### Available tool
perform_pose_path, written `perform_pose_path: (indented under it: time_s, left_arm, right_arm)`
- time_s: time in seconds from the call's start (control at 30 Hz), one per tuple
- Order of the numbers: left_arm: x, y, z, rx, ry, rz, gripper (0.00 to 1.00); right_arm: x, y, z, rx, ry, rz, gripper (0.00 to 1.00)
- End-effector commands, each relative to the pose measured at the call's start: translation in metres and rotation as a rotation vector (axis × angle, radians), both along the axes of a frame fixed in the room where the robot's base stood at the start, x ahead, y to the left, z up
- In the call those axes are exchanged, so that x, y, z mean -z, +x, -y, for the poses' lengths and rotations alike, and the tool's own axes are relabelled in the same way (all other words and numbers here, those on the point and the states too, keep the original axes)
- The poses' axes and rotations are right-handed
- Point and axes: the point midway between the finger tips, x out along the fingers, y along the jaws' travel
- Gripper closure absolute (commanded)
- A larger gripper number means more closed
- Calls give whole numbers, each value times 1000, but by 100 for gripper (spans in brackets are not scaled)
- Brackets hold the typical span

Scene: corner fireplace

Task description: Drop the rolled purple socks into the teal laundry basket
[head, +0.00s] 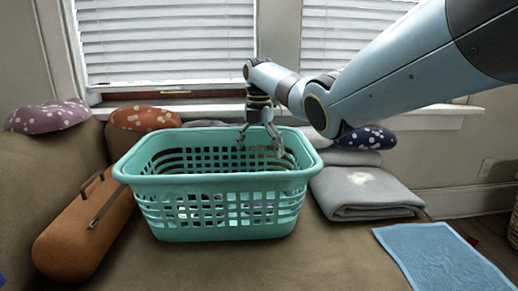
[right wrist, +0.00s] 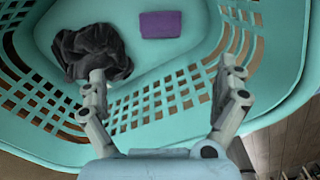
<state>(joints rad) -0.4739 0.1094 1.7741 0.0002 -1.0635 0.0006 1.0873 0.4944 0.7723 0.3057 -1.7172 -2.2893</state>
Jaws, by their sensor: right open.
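The teal laundry basket (head: 222,181) stands upright in the middle of the head view. In the right wrist view its inside and rim (right wrist: 285,100) fill most of the picture. A purple block-like roll, which looks like the rolled purple socks (right wrist: 160,24), lies on the basket floor. My right gripper (head: 260,146) reaches over the basket from the right, with its fingers at the far part of the opening. In the right wrist view the right gripper (right wrist: 163,70) is open and empty, its fingers apart and clear of the purple roll. My left gripper is out of view.
A dark crumpled cloth (right wrist: 92,52) lies in the basket. An orange-brown bolster (head: 85,226) is left of it; a folded grey blanket (head: 362,193) and a blue mat (head: 440,255) are to the right. Dotted cushions (head: 145,118) lie behind. The front surface is clear.

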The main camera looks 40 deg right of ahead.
Motion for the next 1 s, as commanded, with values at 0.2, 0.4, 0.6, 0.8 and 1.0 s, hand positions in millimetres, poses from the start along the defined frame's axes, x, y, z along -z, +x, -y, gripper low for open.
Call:
perform_pose_path:
  time_s: [0.2,0.4,0.6,0.8,1.0]
  left_arm:
    - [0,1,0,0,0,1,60]
    - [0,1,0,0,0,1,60]
    - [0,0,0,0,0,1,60]
    - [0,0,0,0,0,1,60]
    - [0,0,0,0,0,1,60]
  right_arm:
    - [-9,0,0,0,-1,1,0]
    - [-49,1,0,-1,-2,4,0]
    - [-92,1,0,0,-1,4,0]
    - [-116,1,0,0,0,1,0]
    - [-120,0,0,0,0,-1,0]
